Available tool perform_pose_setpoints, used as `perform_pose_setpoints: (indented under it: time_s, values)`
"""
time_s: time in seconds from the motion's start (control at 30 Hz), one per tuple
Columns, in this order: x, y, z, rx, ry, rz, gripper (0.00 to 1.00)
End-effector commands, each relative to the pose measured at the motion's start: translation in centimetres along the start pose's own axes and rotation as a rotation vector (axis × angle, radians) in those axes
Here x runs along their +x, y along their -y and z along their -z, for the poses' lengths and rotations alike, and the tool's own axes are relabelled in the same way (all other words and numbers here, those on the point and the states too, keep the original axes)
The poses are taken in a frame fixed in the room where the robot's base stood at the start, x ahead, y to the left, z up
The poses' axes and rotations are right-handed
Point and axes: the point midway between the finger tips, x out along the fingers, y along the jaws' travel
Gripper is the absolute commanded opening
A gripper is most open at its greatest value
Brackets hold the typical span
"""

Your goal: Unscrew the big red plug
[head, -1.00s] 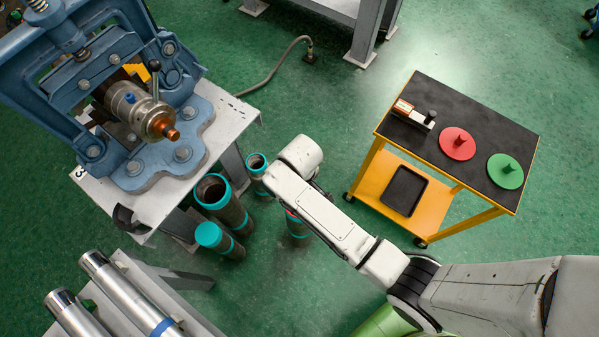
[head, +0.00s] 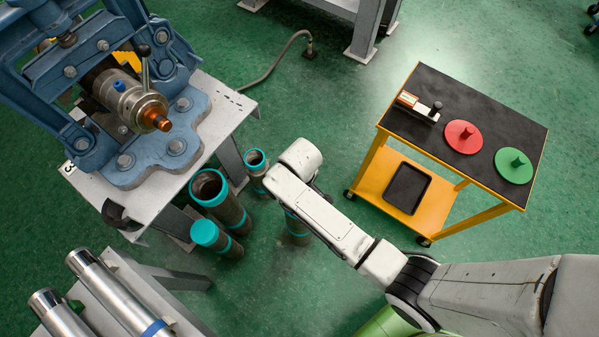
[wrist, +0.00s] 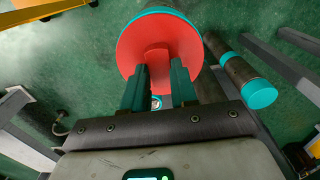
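The big red plug (wrist: 180,45) is a red disc with a raised grip. In the wrist view it sits on the end of a teal-rimmed pipe (wrist: 160,11). My gripper (wrist: 159,70) points at it, with its two dark green fingers apart on either side of the grip. I see no clear contact between fingers and grip. In the head view my arm covers the plug and most of its pipe (head: 296,228), and my gripper is hidden.
Other teal-ended pipes (head: 228,212) stand close left of my arm. A blue vise (head: 150,172) stands on a white table (head: 232,105). A yellow cart (head: 465,195) at the right carries a red disc (head: 455,140) and a green disc (head: 507,173). Green floor lies between.

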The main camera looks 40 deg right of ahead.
Motion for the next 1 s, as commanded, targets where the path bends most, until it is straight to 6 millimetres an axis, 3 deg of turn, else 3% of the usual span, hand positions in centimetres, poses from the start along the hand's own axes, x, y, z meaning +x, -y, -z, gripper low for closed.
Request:
perform_pose_setpoints:
  time_s: [0.23,0.43,1.0]
  values:
    - [0.00,-0.01,-0.01,0.000,0.000,0.000,0.00]
    - [-0.22,-0.01,0.02,-0.056,0.000,0.000,0.00]
    - [-0.31,-0.03,-0.02,-0.758,0.001,0.000,0.00]
